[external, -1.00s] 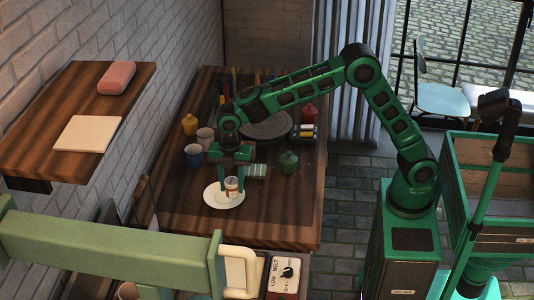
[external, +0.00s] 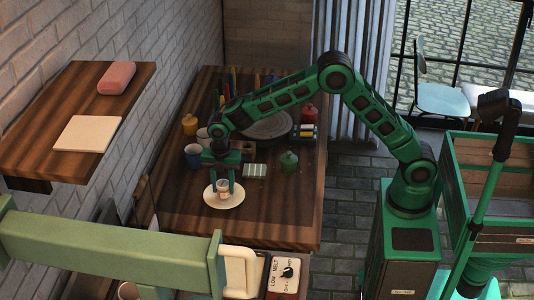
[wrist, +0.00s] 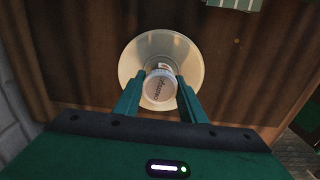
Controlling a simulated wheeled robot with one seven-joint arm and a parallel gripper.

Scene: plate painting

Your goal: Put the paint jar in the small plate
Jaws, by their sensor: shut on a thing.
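The paint jar (external: 222,187) is a small whitish jar with an orange-brown band. The small plate (external: 232,203) is a cream disc near the front of the wooden table. My gripper (external: 223,192) is shut on the jar, with its fingers pointing down over the plate. In the wrist view the jar's pale lid (wrist: 159,88) shows between the two fingertips (wrist: 160,100), and the plate (wrist: 185,52) lies beyond it. The jar is over the plate; I cannot tell for sure whether its base touches it.
A blue cup (external: 194,155), a yellow jar (external: 190,124) and a green jar (external: 289,162) stand behind the plate. A paint palette (external: 255,170) and a grey round wheel (external: 268,124) lie further back. The table's front right (external: 290,220) is clear.

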